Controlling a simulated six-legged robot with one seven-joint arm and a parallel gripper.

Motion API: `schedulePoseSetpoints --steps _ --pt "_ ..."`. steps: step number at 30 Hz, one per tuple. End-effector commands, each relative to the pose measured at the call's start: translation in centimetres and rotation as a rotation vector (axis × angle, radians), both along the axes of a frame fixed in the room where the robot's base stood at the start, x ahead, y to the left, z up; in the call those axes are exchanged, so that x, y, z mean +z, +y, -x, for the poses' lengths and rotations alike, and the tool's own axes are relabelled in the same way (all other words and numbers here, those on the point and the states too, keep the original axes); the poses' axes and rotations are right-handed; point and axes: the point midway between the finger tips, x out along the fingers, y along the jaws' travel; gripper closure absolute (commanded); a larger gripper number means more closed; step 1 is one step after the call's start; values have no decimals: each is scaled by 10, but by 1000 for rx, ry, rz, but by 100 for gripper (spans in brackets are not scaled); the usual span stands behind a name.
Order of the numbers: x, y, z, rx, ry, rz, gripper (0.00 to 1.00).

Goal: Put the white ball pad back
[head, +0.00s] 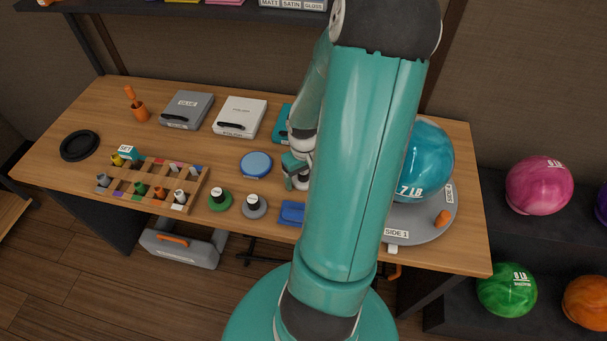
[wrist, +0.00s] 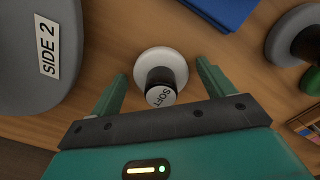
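The white ball pad (wrist: 178,62) is a white disc with a dark knob whose cap reads SOFT. It lies on the wooden table in the wrist view. My gripper (wrist: 161,71) is open, with one finger on each side of the pad and a gap on both sides. In the head view my gripper (head: 297,172) is low over the table, and my arm hides the white pad. A wooden rack (head: 150,184) with small coloured pieces in its slots stands on the left part of the table.
A green pad (head: 219,201) and a grey pad (head: 254,207) lie between rack and gripper. A blue item (head: 292,213) lies near the front edge. A blue ball (head: 428,160) sits on a grey round base (head: 415,232) at right. A blue round object (head: 256,164) lies behind the pads.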

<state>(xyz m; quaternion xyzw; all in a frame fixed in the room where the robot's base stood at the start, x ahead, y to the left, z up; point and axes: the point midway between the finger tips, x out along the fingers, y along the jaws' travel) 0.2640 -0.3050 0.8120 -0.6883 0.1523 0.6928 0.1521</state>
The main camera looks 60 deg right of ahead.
Motion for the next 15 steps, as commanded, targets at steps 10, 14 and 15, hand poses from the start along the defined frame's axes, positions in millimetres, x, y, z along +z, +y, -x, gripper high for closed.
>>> schedulePoseSetpoints --steps 10,14,15 --pt "16 -1 -2 -2 -1 5 19" --pt "39 -1 -2 -1 -2 6 19" --pt "47 -1 -2 -2 -1 6 19"
